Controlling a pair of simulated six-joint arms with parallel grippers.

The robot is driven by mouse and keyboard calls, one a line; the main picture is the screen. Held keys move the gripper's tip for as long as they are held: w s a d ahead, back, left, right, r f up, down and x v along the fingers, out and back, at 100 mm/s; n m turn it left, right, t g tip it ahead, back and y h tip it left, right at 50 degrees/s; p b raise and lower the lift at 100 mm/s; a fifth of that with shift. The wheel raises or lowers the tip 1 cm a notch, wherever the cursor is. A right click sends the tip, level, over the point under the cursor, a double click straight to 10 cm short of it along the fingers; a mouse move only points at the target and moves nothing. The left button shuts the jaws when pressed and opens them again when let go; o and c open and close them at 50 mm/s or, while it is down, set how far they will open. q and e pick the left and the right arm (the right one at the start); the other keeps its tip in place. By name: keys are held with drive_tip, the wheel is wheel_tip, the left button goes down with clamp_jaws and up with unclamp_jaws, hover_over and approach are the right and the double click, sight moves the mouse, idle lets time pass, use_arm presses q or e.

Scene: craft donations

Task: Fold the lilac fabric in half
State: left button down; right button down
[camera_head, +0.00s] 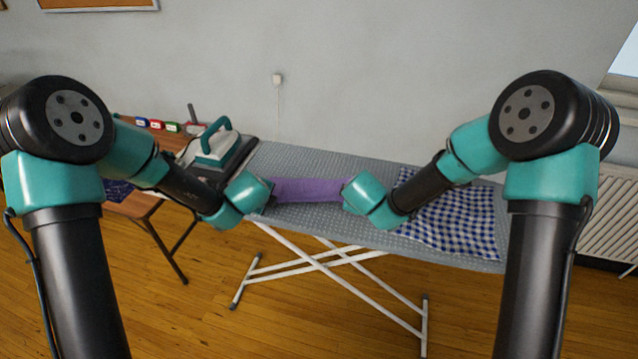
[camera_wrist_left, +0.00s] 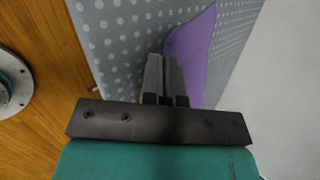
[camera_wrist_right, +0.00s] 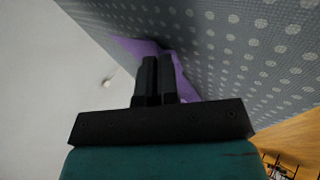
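The lilac fabric (camera_head: 308,190) lies as a narrow band across the middle of the ironing board, between my two grippers. My left gripper (camera_head: 268,200) is at its left end; in the left wrist view its fingers (camera_wrist_left: 166,75) are close together at the edge of the fabric (camera_wrist_left: 194,50). My right gripper (camera_head: 347,198) is at its right end; in the right wrist view its fingers (camera_wrist_right: 155,80) are close together over the fabric (camera_wrist_right: 182,82). Both appear to pinch the fabric's edge, though the fingertips are partly hidden.
A grey dotted ironing board (camera_head: 300,160) stands on white crossed legs. A blue checked cloth (camera_head: 450,215) lies on its right part, under my right arm. A teal iron (camera_head: 213,145) stands at the left end. A wooden table (camera_head: 135,205) with small coloured items is further left.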

use_arm(q)
drive_tip(key=shift+s+f, duration=0.1)
drive_tip(key=c, duration=1)
unclamp_jaws()
use_arm(e)
drive_tip(key=c, duration=1)
unclamp_jaws()
use_arm(q)
drive_tip(key=shift+s+r, duration=0.1)
drive_tip(key=shift+r, duration=0.25)
use_arm(e)
drive_tip(key=shift+s+a+r, duration=0.1)
drive_tip(key=shift+s+r, duration=0.05)
drive_tip(key=shift+r, duration=0.05)
use_arm(q)
drive_tip(key=w+a+v, duration=0.1)
drive_tip(key=a+v, duration=0.1)
drive_tip(key=v, duration=0.8)
drive_tip(key=shift+r, duration=0.35)
use_arm(e)
drive_tip(key=w+a+r+v, duration=0.1)
drive_tip(key=a+v, duration=0.1)
drive_tip(key=v, duration=0.8)
use_arm(q)
drive_tip(key=shift+a, duration=0.1)
use_arm(e)
drive_tip(key=shift+d+f, duration=0.1)
drive_tip(key=shift+f, duration=0.05)
